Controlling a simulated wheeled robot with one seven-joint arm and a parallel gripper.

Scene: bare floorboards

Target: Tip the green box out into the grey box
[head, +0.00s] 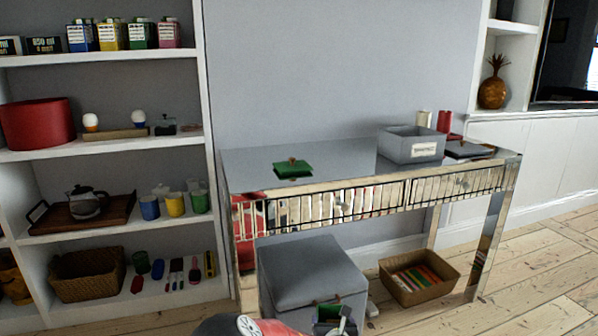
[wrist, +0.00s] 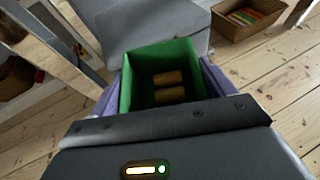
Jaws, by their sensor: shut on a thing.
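The green box (wrist: 127,90) is open-topped in the wrist view, with two brown cylindrical pieces (wrist: 168,78) lying inside. My gripper (wrist: 163,88) is shut on the green box, its purple-grey fingers against the left and right sides. In the head view, my gripper (head: 336,322) and the green box (head: 325,314) are at the bottom edge, in front of the grey stool and partly cut off. The grey box (head: 398,148) is open-topped with a white label and stands on the mirrored table's right half, well apart from my gripper. Its inside floor is hidden.
A green lid with a brown knob (head: 293,169) lies on the mirrored table (head: 340,158). A grey stool (head: 312,272) and a wicker basket (head: 405,292) are beneath. Shelves stand left.

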